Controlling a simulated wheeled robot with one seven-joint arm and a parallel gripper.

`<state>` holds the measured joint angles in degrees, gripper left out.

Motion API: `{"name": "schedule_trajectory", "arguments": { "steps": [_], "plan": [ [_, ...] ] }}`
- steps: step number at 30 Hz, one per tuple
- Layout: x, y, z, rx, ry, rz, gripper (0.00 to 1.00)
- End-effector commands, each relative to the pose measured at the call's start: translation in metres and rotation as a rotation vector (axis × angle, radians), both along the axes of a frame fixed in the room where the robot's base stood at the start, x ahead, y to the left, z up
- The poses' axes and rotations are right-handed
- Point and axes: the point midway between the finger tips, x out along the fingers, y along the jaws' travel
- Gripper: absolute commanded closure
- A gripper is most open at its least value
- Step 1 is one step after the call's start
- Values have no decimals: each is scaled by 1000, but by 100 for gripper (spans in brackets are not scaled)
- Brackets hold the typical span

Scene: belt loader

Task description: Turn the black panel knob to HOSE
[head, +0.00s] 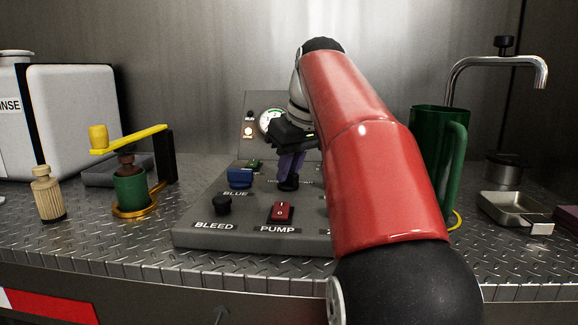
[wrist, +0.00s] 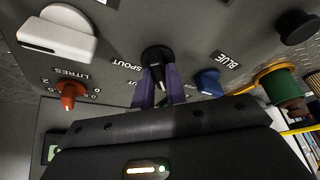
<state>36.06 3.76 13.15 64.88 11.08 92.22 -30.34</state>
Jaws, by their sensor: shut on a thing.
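The black panel knob (head: 288,183) stands on the grey control panel (head: 195,238), right of the blue switch (head: 240,178). My gripper (head: 290,165) points down at it with purple fingers. In the wrist view the fingertips (wrist: 159,83) are shut on the black knob (wrist: 154,54), one on each side. The label SPOUT (wrist: 126,67) lies beside the knob. Part of another label beside it is covered by a finger. I cannot see the word HOSE, and the knob's exact pointing is hard to tell.
The red PUMP switch (head: 281,212) and black BLEED knob (head: 223,206) sit at the panel's front. A red LITRES knob (wrist: 69,95) and white lever (wrist: 58,39) are nearby. A green jug (head: 440,150) stands right of my arm, a yellow-handled grinder (head: 130,190) left.

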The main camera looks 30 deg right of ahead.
Motion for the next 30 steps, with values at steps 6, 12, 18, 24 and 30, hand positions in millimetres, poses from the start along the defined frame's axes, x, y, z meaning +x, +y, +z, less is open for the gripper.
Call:
{"name": "schedule_trajectory", "arguments": {
  "steps": [6,12,18,24,30],
  "plan": [
    [0,0,0,0,0,37,100],
    [0,0,0,0,0,42,100],
    [0,0,0,0,0,42,85],
    [0,0,0,-1,0,41,65],
    [0,0,0,0,0,40,65]
  ]
}}
